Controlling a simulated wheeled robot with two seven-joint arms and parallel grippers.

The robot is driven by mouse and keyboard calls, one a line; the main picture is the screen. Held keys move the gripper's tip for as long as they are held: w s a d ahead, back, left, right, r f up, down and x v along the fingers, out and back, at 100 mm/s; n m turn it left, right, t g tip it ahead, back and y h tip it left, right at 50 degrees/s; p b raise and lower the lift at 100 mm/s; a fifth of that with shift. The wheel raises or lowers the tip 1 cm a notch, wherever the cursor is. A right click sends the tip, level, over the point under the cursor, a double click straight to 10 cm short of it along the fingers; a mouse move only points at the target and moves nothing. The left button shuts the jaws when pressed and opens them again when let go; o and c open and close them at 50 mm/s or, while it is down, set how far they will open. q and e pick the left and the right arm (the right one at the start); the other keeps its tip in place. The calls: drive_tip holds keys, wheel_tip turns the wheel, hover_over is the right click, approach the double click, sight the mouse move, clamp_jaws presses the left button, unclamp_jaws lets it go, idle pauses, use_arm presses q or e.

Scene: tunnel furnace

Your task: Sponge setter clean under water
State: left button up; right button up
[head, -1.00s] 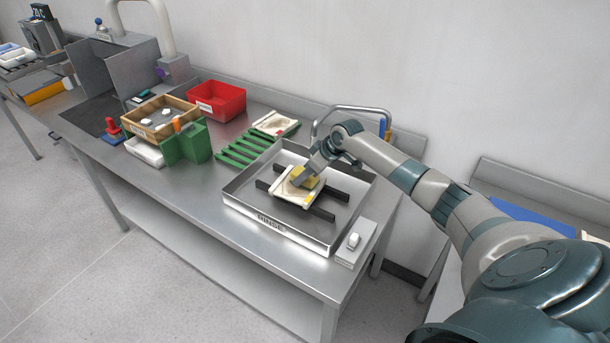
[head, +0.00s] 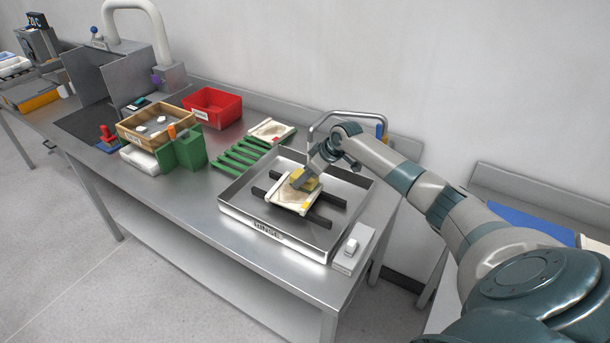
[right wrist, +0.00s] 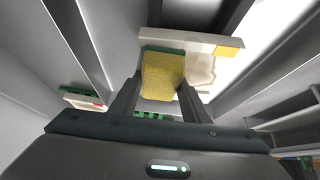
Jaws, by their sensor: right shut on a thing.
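A yellow sponge (head: 306,181) with a green layer is held in my right gripper (head: 300,178). In the right wrist view the sponge (right wrist: 163,76) sits between the two fingers of the gripper (right wrist: 157,92). The sponge is over a cream setter plate (head: 289,199), and appears to touch it. The setter (right wrist: 201,68) has raised end bars, a brownish stain and a yellow corner mark. It lies across two dark bars (head: 318,219) in the metal rinse tray (head: 234,208). A curved tap (head: 348,113) stands behind the tray. I cannot make out water. My left gripper is not in view.
A green slatted rack (head: 240,156) left of the tray holds another setter (head: 271,130). Further left are a green holder (head: 190,148), a wooden box (head: 150,122) with white pieces and a red bin (head: 213,106). A small switch box (head: 352,250) sits at the tray's right front.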

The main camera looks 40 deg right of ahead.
drive_tip(key=shift+s+a+p, duration=0.4)
drive_tip(key=shift+a+p, duration=0.15)
drive_tip(key=shift+a, duration=0.05)
drive_tip(key=shift+s+a, duration=0.15)
drive_tip(key=shift+a, duration=0.25)
drive_tip(key=shift+d, duration=0.1)
drive_tip(key=shift+w+d+f+b, duration=0.15)
drive_tip(key=shift+w+d+b, duration=0.35)
drive_tip(key=shift+d, duration=0.2)
drive_tip(key=shift+w+d+b, duration=0.15)
drive_tip(key=shift+d+b, duration=0.15)
drive_tip(key=shift+d, duration=0.1)
